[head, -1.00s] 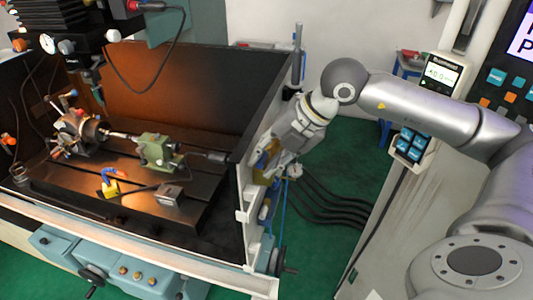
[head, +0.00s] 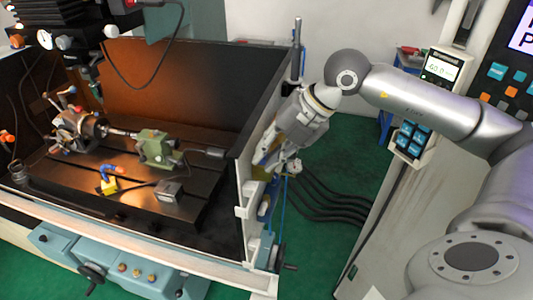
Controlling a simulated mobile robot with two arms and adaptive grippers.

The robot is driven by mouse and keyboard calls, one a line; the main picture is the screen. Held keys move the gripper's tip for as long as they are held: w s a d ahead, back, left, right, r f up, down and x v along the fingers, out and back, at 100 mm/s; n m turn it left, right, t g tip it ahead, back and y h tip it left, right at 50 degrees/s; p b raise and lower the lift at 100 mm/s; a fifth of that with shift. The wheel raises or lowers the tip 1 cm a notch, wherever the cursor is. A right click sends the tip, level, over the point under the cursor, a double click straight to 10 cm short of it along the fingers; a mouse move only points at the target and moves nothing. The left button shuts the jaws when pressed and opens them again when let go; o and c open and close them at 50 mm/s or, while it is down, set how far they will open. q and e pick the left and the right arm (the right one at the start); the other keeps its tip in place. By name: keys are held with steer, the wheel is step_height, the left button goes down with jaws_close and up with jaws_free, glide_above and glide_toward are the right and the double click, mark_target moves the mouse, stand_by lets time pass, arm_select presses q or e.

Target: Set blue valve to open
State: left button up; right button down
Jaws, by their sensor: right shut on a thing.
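My right gripper (head: 272,164) comes down from the upper right to the outer right side of the machine enclosure. It is shut at the valve fittings there, on what appears to be the blue valve's handle. The gripper and wrist cover most of the valve, so its handle angle cannot be told. A thin blue hose (head: 283,215) hangs just below the gripper. My left gripper is not in view.
The enclosure's side wall (head: 262,112) stands left of my right gripper. Black cables (head: 325,205) run to a control cabinet at the right. Green floor lies between machine and cabinet.

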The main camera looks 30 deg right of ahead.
steer(key=w+d+n+g+p, duration=0.1)
steer(key=d+n+g+p, duration=0.6)
steer(key=n, duration=0.9)
steer(key=shift+w+n+g+p, duration=0.4)
steer(key=shift+g+p, duration=0.2)
steer(key=shift+g, duration=0.4)
steer(key=c, duration=1.7)
jaws_free()
steer(key=shift+o, duration=0.2)
